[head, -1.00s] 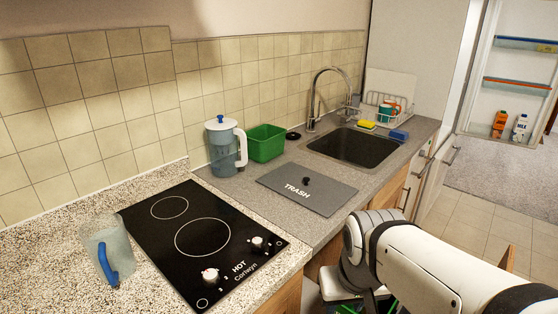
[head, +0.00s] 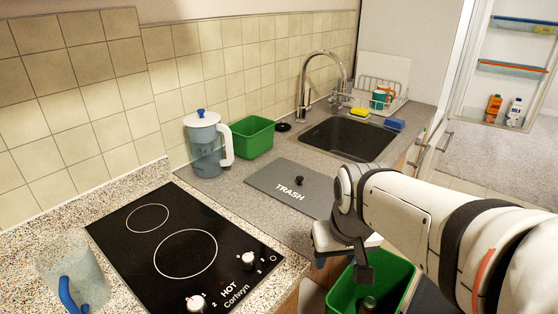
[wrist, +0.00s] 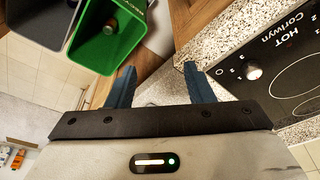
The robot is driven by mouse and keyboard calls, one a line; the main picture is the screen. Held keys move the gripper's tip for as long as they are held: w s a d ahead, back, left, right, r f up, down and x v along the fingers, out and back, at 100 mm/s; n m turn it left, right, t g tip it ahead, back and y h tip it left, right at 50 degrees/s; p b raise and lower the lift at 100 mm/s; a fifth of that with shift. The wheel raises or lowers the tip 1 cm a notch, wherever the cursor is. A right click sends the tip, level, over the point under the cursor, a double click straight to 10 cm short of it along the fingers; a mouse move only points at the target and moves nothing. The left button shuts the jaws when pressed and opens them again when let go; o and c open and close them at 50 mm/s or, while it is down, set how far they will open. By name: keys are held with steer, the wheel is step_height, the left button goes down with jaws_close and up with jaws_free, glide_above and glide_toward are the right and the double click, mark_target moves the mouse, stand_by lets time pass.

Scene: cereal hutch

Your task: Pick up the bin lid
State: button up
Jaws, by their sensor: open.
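The bin lid (head: 290,186) is a flat grey panel marked TRASH with a small black knob. It lies flat on the counter between the hob and the sink in the head view. My arm hides part of its right end. My gripper (head: 362,262) is in front of the counter edge, apart from the lid and nearer the camera. In the wrist view my gripper (wrist: 160,86) has its two blue fingers spread with nothing held between them. The lid cannot be made out in the wrist view.
A green bin (head: 398,273) with an item inside stands below the counter edge, beside a dark grey bin (wrist: 42,22). A filter jug (head: 207,150) and green tub (head: 252,136) stand behind the lid. The hob (head: 180,250) is left, the sink (head: 350,138) right.

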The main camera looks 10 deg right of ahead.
steer(key=w+r, duration=0.3)
steer(key=w, duration=1.6)
steer(key=t+p, duration=0.1)
steer(key=t, duration=0.1)
glide_toward(300, 177)
steer(key=p+x, duration=0.1)
steer(key=x, duration=0.7)
steer(key=shift+w+f+p, duration=0.15)
steer(key=shift+f+p, duration=0.15)
steer(key=shift+p, duration=0.05)
jaws_close()
